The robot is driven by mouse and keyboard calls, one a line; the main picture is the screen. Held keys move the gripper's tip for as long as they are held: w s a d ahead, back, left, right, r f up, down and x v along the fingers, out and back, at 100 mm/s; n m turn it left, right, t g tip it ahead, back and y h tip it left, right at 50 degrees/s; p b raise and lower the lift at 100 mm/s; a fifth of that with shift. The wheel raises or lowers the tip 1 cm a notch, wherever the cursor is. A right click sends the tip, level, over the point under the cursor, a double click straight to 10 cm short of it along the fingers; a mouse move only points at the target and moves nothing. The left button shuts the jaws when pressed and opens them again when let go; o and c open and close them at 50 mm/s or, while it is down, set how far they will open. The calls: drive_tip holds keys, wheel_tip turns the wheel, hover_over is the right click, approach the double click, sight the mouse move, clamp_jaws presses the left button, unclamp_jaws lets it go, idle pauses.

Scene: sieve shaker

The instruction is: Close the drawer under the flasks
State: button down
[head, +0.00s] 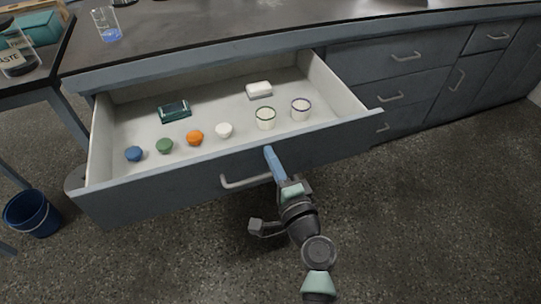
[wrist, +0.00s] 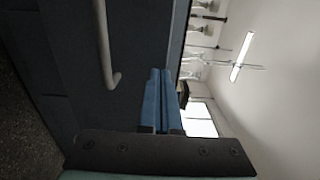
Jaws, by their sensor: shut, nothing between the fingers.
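The open drawer (head: 150,196) is pulled far out of the bench, with a blue-grey front and a pale inside. Its bar handle (head: 246,181) is on the front; the handle also shows in the wrist view (wrist: 104,45). My gripper (head: 268,151) has blue fingers, shut and empty, at the drawer front just right of the handle. In the wrist view the fingers (wrist: 161,75) lie beside the front panel; whether they touch it I cannot tell. A beaker with blue liquid (head: 108,25) stands on the bench top above.
The drawer holds several coloured caps (head: 195,138), two jars (head: 265,118), a white block (head: 259,90) and a green glassy box (head: 174,111). Shut drawers (head: 405,57) are at right. A blue bucket (head: 32,214) stands at left. The floor in front is clear.

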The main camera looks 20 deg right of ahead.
drive_tip(key=shift+w, duration=0.3)
